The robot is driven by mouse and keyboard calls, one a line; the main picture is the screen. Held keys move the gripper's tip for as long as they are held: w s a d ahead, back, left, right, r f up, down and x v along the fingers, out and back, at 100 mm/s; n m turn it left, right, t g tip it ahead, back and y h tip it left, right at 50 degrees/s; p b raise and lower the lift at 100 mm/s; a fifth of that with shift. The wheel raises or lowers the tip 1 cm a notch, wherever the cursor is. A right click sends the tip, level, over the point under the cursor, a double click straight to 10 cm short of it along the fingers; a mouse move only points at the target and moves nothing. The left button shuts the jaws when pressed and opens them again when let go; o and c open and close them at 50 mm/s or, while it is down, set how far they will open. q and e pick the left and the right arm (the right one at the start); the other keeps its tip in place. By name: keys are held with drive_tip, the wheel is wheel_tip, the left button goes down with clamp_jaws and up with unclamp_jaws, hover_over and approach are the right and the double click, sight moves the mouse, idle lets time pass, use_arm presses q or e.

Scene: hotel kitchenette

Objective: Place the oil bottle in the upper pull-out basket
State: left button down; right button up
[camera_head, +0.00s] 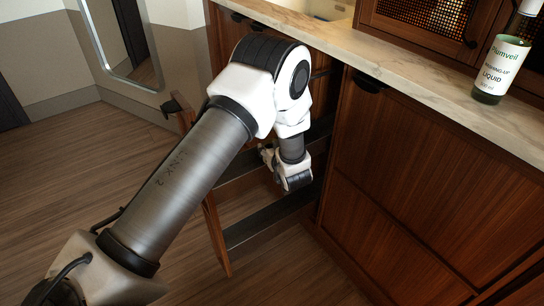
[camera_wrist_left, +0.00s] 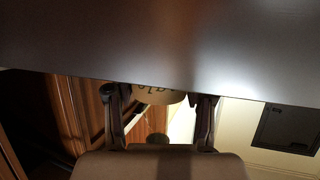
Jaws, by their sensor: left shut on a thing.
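The pull-out stands open from the cabinet, with a wooden front (camera_head: 216,236), an upper dark basket rail (camera_head: 238,168) and a lower one (camera_head: 262,222). My left arm reaches over it, and its wrist is inside the pull-out beside the upper level; the fingers are mostly hidden in the head view. In the left wrist view my left gripper (camera_wrist_left: 157,98) is shut on the oil bottle (camera_wrist_left: 158,96), of which only a pale label with dark letters shows. A large dark grey surface covers the top of that view and hides the rest of the bottle. Whether the bottle touches the basket cannot be told.
A green washing-up liquid bottle (camera_head: 499,70) stands on the marble counter (camera_head: 420,82) at the right. Closed wooden cabinet doors (camera_head: 420,170) lie below the counter. The wooden floor (camera_head: 90,165) at the left is clear. A mirror (camera_head: 125,40) hangs on the far wall.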

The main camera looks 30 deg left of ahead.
use_arm(q)
drive_tip(key=shift+w+f, duration=0.1)
drive_tip(key=shift+f, duration=0.2)
drive_tip(key=shift+c, duration=2)
unclamp_jaws()
use_arm(e)
drive_tip(key=shift+f, duration=0.25)
